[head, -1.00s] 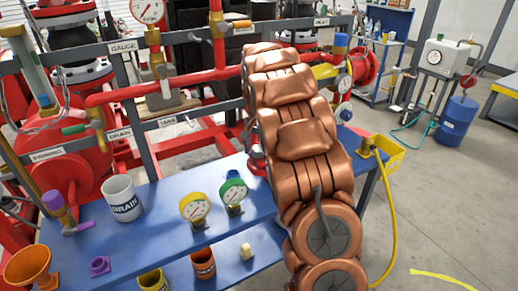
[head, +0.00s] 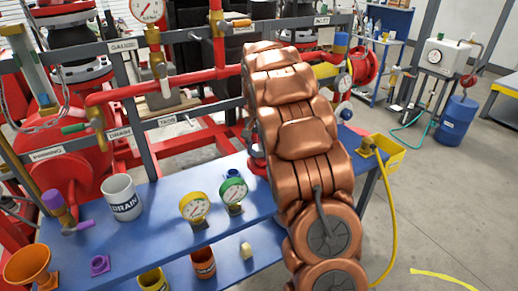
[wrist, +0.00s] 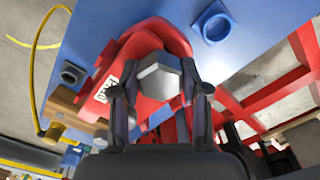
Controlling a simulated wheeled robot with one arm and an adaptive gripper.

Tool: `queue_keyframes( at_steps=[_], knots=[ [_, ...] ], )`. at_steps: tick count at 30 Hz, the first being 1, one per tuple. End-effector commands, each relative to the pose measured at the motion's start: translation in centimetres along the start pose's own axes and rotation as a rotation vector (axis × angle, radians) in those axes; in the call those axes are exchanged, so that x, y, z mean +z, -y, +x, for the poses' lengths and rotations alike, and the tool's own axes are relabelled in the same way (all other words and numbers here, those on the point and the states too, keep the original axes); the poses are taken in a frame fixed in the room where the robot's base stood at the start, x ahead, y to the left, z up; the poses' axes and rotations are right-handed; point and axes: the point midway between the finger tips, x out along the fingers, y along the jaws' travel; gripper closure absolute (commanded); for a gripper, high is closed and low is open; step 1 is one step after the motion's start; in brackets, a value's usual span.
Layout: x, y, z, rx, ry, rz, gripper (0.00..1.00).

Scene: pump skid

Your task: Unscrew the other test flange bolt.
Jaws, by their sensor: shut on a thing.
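In the wrist view a grey hexagonal bolt head (wrist: 159,80) sits between the two dark fingers of my gripper (wrist: 160,92). The fingers are shut on it from both sides. Behind it is a red fitting (wrist: 148,44), which appears to be the test flange, with a small white label (wrist: 106,90) on its side. The bolt's shank and the rest of the flange are hidden behind the head and fingers. In the head view my copper-coloured arm hides the gripper and the bolt.
Red pipework (head: 175,83) runs behind.

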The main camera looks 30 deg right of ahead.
Motion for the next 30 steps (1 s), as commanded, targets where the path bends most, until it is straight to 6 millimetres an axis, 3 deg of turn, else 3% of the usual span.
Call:
queue_keyframes(
  at_steps=[30],
  knots=[
    [0.05, 0.08, 0.09, 0.000, -0.001, -1.086, 0.91]
  ],
)
